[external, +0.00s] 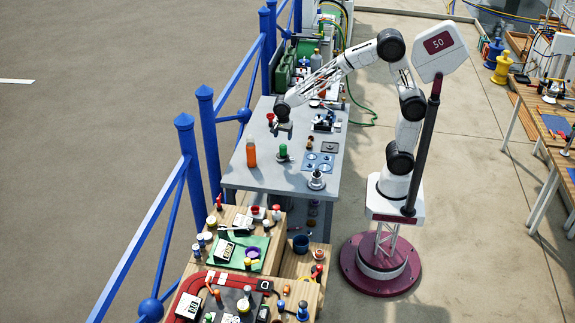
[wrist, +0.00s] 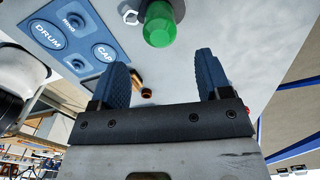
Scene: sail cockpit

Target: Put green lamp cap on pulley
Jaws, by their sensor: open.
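The green lamp cap (external: 283,149) stands upright on a small base on the grey table. In the wrist view the green cap (wrist: 160,27) shows at the top, beyond the fingertips. My gripper (external: 284,132) is above the table, close to the cap and a little higher. In the wrist view my gripper (wrist: 160,72) has its two blue fingers wide apart with nothing between them. I cannot tell for sure which item is the pulley. A silver, round-based fitting (external: 316,181) stands at the table's near right corner.
A blue panel (wrist: 70,35) with circles marked RING, DRUM and CAP lies beside the cap. An orange bottle (external: 251,153) stands left of the cap. Metal parts (external: 324,122) lie farther back. A crowded wooden bench (external: 290,270) is in front. The table's near left is clear.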

